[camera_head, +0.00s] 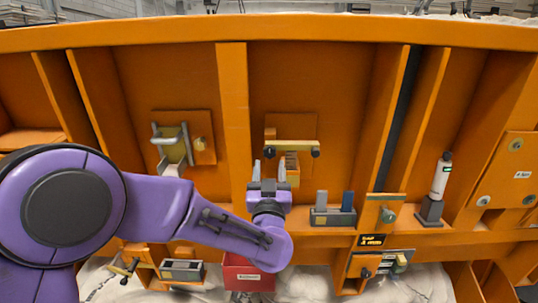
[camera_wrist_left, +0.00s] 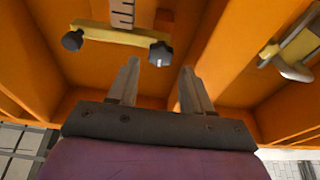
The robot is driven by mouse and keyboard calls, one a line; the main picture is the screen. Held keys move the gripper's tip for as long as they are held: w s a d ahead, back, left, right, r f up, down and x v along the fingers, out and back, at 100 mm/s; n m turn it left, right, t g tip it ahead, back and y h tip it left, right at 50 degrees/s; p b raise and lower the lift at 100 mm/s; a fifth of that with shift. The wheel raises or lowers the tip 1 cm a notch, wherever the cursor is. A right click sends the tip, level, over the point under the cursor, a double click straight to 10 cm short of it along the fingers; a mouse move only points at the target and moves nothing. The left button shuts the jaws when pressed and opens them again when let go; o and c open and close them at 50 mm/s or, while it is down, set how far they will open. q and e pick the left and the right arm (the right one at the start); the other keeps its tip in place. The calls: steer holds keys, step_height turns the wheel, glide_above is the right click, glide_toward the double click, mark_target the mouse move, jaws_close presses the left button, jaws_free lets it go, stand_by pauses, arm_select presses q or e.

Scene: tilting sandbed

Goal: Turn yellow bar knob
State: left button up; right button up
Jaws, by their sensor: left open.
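The yellow bar (camera_head: 292,146) is mounted level on an orange plate of the sandbed wall, with a dark knob at each end. In the left wrist view, the yellow bar (camera_wrist_left: 118,37) lies at the upper left, with its left knob (camera_wrist_left: 72,41) and right knob (camera_wrist_left: 160,53) in sight. My left gripper (camera_head: 269,168) is just below the bar's left end in the head view, fingers pointing up. In the left wrist view my left gripper (camera_wrist_left: 160,68) is open, with nothing between its fingers. I see no contact with the bar. My right gripper is not in view.
A ruler-marked scale (camera_wrist_left: 122,14) runs behind the bar. A metal handle assembly (camera_head: 172,147) is on the wall to the left. A grey holder (camera_head: 333,217), a red box (camera_head: 247,275) and a white cylinder (camera_head: 441,176) are nearby. An orange rib (camera_head: 235,120) stands left of the bar.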

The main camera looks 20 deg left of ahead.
mark_target(270, 154)
arm_select(q)
steer(key=x, duration=0.3)
steer(key=shift+w+a+r+p, duration=0.1)
steer(key=shift+r+p, duration=0.05)
steer(key=shift+p, duration=0.2)
steer(key=shift+w+a, duration=0.1)
steer(key=shift+w, duration=0.4)
steer(key=c, duration=0.8)
steer(key=shift+o, duration=0.2)
